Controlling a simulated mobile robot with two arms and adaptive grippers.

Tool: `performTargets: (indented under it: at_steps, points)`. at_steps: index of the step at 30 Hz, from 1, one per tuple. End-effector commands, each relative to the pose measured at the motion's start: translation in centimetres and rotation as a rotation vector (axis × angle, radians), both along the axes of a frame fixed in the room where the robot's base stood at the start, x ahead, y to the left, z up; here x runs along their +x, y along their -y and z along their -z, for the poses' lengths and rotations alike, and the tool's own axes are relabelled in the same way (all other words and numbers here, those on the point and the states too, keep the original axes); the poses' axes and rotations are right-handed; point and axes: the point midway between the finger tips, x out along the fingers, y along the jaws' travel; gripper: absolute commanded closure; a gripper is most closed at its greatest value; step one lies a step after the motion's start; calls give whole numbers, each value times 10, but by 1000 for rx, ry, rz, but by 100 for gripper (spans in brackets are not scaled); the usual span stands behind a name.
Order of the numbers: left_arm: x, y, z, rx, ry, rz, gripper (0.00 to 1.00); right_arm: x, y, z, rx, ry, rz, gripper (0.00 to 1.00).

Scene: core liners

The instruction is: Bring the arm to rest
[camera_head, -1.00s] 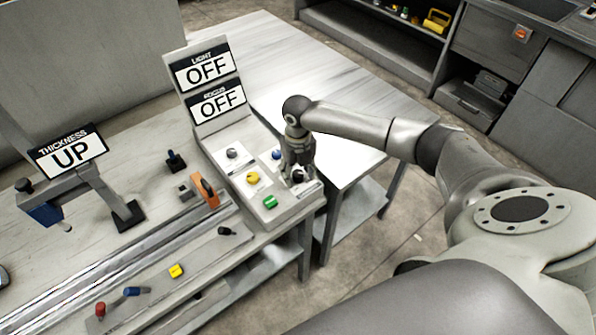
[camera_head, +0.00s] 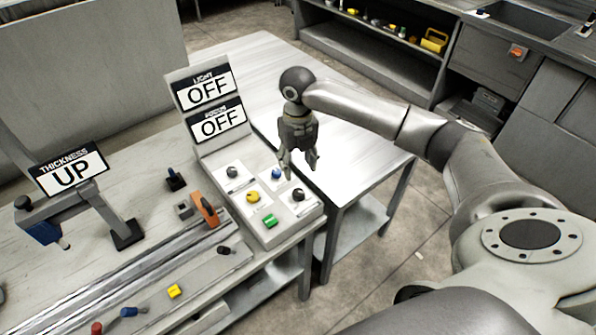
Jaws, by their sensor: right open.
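My right arm reaches in from the right. Its gripper (camera_head: 299,167) points down, open and empty, above the back right part of the control panel (camera_head: 289,227). It stands apart from the panel's knobs. The panel carries a blue knob (camera_head: 276,174), a yellow knob (camera_head: 252,196), a green button (camera_head: 269,220), a black knob (camera_head: 298,195) and a dark knob (camera_head: 232,171). Two signs on its upright back, the light sign (camera_head: 208,90) and the one below it (camera_head: 217,123), both read OFF. My left gripper is not in view.
A thickness sign reading UP (camera_head: 72,170) stands on the workbench at left, near an orange part (camera_head: 204,209) and a metal rail (camera_head: 150,262). A bare light table (camera_head: 350,160) lies behind the panel. Shelving (camera_head: 380,45) stands at the back.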

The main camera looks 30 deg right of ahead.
Motion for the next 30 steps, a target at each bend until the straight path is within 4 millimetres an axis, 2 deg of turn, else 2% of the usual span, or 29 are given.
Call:
performTargets:
  at_steps: [17, 20, 23, 30]
  points:
    - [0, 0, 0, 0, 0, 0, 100, 0, 0, -2, 0, 0, 1, 49]
    - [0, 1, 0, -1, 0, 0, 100, -3, -8, 5, 2, -1, 20, 49]
    - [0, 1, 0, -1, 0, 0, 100, -13, -29, 22, 10, 4, 83, 49]
    - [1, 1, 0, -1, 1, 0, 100, -59, -108, 74, 91, 38, 431, 49]
